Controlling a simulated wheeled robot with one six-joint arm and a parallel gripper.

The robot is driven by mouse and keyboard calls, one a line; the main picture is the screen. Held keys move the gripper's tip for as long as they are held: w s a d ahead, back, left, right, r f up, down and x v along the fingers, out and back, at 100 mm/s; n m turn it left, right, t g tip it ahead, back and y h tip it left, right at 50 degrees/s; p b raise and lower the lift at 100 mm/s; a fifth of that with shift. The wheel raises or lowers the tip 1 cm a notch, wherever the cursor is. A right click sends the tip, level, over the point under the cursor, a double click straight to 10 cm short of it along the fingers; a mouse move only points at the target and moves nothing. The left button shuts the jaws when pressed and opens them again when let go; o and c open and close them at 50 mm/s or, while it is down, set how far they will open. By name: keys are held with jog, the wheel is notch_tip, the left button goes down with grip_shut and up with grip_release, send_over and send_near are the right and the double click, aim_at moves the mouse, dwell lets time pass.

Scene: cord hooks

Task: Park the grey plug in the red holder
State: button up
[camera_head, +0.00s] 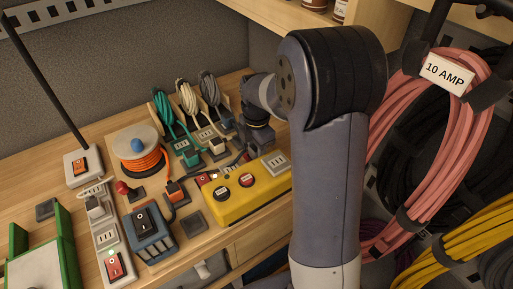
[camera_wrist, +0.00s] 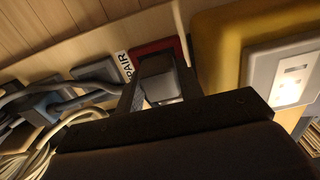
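In the wrist view, the grey plug (camera_wrist: 160,82) sits between the two dark fingers of my gripper (camera_wrist: 160,92), which look closed on its sides. The red holder (camera_wrist: 157,47) shows just beyond the plug, with a white label reading "PAIR" beside it. The plug overlaps the holder in this view; I cannot tell whether it touches it or is above it.
The yellow box (camera_head: 245,197) with buttons and a socket stands close beside the gripper, on its right in the wrist view (camera_wrist: 222,50). Green, cream and grey cords (camera_head: 209,88) hang behind. A blue switch box (camera_head: 152,236) and orange cord reel (camera_head: 138,150) stand left.

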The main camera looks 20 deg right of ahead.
jog(key=o, duration=0.5)
notch_tip(320, 180, up, 11)
jog(key=shift+f+b, duration=0.1)
jog(key=shift+b, duration=0.25)
dwell(0.4)
jog(key=shift+f, duration=4.05)
jog(key=shift+r+p, duration=0.1)
jog(key=shift+p, duration=0.2)
